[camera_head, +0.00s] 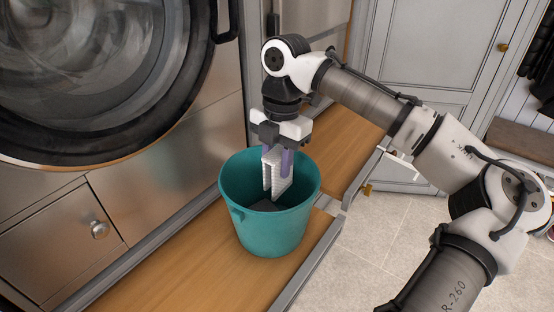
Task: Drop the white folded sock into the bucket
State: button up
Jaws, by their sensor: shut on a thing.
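The white folded sock (272,173) hangs upright from my gripper (277,156). My gripper is shut on its upper part and points straight down. The teal bucket (270,232) stands upright on the wooden bench. The sock is over the bucket's mouth, with its lower part below the level of the far rim. A grey patch shows inside the bucket under the sock; I cannot tell what it is. The gripper fingers partly cover the sock's top.
The wooden bench (168,262) runs along the front of a washing machine (95,70) with a metal cabinet door (60,240) below. A grey panelled cabinet (430,50) stands at the back. Tiled floor (355,240) is open at the right.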

jog(key=shift+f, duration=0.25)
jog(key=o, duration=1)
jog(key=shift+r, duration=0.1)
jog(key=r, duration=0.4)
jog(key=w+r, duration=0.1)
jog(key=r, duration=0.4)
jog(key=d+r+p, duration=0.1)
jog(key=r, duration=0.3)
jog(key=shift+w+r, duration=0.2)
jog(key=shift+r, duration=0.1)
